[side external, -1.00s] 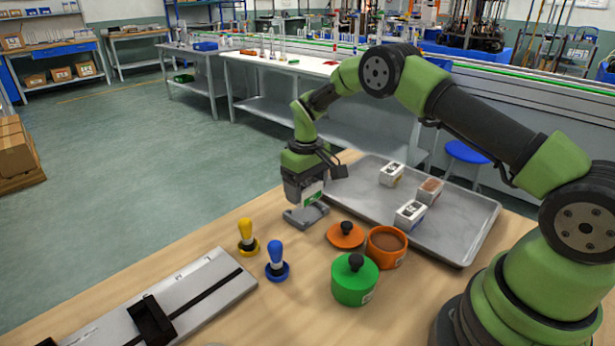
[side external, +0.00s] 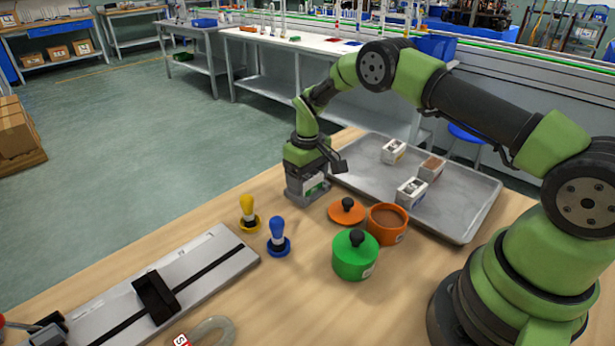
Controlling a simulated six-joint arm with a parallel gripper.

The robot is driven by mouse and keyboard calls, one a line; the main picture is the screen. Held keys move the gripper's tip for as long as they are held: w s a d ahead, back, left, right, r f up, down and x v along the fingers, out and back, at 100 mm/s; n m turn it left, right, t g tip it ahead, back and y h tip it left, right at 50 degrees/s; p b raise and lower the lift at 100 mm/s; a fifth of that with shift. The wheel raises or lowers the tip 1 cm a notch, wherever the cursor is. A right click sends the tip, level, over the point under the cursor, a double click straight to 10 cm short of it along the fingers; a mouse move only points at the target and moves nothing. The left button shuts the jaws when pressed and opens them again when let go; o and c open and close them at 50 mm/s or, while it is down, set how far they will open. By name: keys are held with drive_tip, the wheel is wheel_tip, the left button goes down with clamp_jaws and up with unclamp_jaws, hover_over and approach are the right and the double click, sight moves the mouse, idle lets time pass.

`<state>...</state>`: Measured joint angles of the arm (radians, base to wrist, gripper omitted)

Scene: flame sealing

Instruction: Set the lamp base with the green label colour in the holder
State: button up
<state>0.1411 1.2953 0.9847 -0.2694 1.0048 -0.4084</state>
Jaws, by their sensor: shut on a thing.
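My gripper (side external: 307,184) points down and is shut on the lamp base (side external: 315,187), a small white block with a green label. The grey holder (side external: 294,196) is on the wooden table just left of the tray. The lamp base is at the holder, low between the jaws. The jaws hide most of both, so I cannot tell whether the base is fully seated.
A grey metal tray (side external: 462,212) holds two white blocks (side external: 394,152) (side external: 410,192) and a brown-topped block (side external: 431,169). Near the holder stand an orange pot (side external: 386,224), its lid (side external: 346,211), a green lidded pot (side external: 354,257) and yellow (side external: 248,213) and blue (side external: 279,237) stamps.

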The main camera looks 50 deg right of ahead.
drive_tip(key=o, duration=1)
drive_tip(key=shift+r, duration=0.15)
wheel_tip(320, 180, up, 10)
drive_tip(key=shift+f, duration=0.15)
